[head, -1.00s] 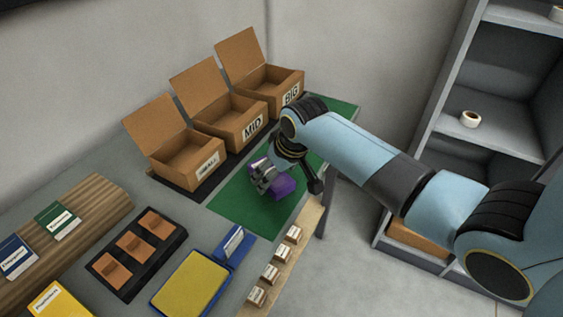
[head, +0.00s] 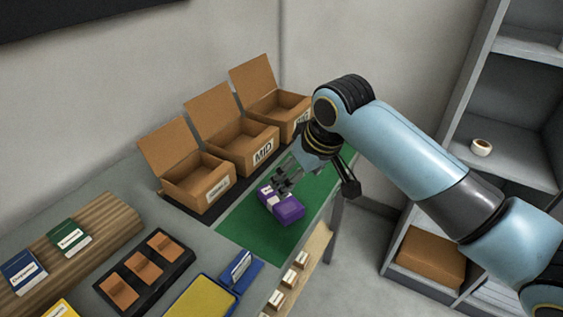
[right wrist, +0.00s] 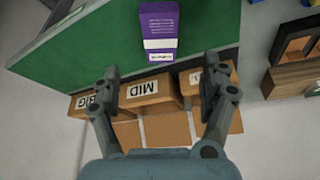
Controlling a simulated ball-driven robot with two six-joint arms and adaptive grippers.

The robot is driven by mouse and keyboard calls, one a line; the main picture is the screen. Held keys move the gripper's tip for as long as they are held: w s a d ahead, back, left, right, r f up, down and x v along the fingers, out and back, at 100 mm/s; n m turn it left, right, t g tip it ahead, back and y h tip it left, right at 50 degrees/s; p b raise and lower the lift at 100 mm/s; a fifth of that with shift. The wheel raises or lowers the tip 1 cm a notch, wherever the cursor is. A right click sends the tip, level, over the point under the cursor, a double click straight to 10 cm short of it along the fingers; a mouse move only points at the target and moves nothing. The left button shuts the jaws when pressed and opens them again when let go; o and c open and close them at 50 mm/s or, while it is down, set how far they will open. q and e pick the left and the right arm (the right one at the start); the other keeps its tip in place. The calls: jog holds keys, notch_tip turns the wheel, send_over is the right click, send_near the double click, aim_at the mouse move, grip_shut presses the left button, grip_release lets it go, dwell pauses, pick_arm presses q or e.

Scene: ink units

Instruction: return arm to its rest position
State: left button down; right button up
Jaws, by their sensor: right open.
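My right gripper (head: 283,184) is open and empty above the green mat (head: 240,234). In the right wrist view the gripper (right wrist: 160,92) shows its two fingers wide apart with nothing between them. A purple box with a white label (head: 283,207) lies on the mat just in front of the fingers, apart from them. The purple box also shows in the right wrist view (right wrist: 160,22), beyond the fingertips. My left gripper is in neither view.
Open cardboard boxes (head: 200,189) stand behind the mat; one reads MID. A black tray with brown pieces (head: 143,270), a wooden block (head: 75,238) and a blue-edged yellow pad (head: 202,300) are at left. A grey shelf (head: 510,110) stands at right, holding a tape roll (head: 480,147).

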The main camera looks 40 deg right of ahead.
jog(key=s+a+r+n+h, duration=0.1)
jog(key=s+a+r, duration=0.15)
jog(key=s, duration=0.75)
jog(key=s+a+r, duration=0.2)
jog(key=s+r, duration=0.1)
jog(key=s, duration=0.8)
notch_tip(320, 180, down, 34)
jog(key=d+g+b, duration=0.2)
jog(key=d+b, duration=0.1)
jog(key=b, duration=0.6)
jog(key=s+f+b, duration=0.4)
jog(key=s+f, duration=0.5)
jog(key=f, duration=0.4)
jog(key=s+d+f+g+b, duration=0.1)
jog(key=s+f+b, duration=0.3)
jog(key=s+f, duration=0.6)
notch_tip(320, 180, down, 4)
jog(key=shift+r+m+b, duration=0.1)
jog(key=shift+m+b, duration=0.2)
jog(key=shift+s, duration=0.35)
jog(key=shift+c, duration=0.2)
